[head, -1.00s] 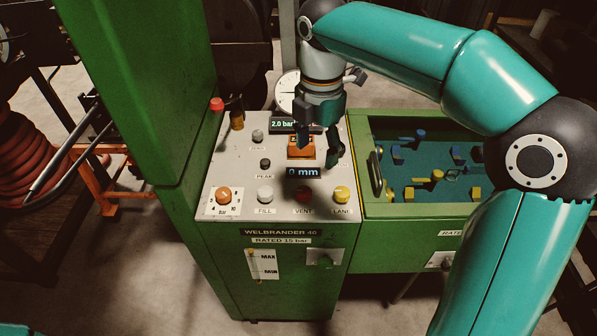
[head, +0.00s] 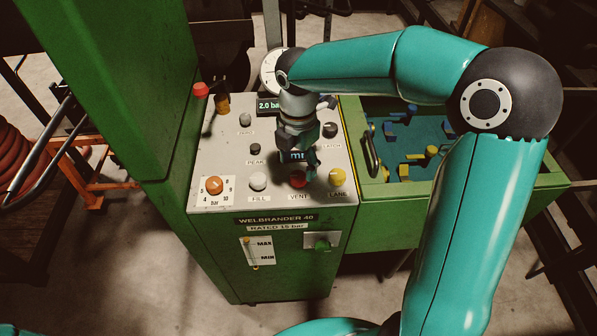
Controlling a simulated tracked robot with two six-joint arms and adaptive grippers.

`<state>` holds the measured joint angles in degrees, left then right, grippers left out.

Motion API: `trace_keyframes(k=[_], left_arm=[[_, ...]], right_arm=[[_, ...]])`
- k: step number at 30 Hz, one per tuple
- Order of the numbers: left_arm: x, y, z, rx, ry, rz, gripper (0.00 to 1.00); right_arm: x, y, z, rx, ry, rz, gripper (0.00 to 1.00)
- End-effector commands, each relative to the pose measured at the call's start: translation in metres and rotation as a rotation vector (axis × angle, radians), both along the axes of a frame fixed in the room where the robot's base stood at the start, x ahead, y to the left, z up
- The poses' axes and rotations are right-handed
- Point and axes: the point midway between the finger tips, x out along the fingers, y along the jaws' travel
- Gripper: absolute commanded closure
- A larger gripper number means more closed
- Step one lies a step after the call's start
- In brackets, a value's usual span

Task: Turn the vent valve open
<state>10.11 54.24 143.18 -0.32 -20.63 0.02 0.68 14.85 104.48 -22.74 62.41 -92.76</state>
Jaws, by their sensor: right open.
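The vent valve is a red knob (head: 298,181) above the VENT label on the grey sloped panel, in the head view. Its upper part is partly covered by my fingers. My right gripper (head: 302,170) points down at the red knob from just behind it, open and holding nothing that I can see. Whether its fingers touch the knob cannot be told. My left gripper is not in view.
A white FILL knob (head: 258,181) and a yellow LANE knob (head: 337,177) flank the vent knob closely. An orange bar dial (head: 214,185) is further left. A green tray (head: 385,188) of small blue and yellow pieces stands right. The green cabinet wall (head: 165,130) rises left.

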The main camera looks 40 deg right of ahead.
Motion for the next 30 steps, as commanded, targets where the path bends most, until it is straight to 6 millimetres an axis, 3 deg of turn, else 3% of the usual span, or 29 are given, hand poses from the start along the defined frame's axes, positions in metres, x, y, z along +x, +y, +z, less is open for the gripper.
trace_keyframes(k=[3,9,20,30], left_arm=[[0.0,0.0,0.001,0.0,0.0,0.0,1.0],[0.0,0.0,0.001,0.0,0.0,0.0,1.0],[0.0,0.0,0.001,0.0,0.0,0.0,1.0],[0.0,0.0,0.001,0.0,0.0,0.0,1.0]], right_arm=[[-0.001,0.0,-0.02,-0.001,0.003,0.001,0.36],[0.0,0.0,-0.038,0.0,0.0,-0.001,0.36],[0.0,0.0,-0.042,0.0,0.0,0.0,0.38],[0.0,0.0,-0.042,0.0,-0.001,0.0,0.94]])
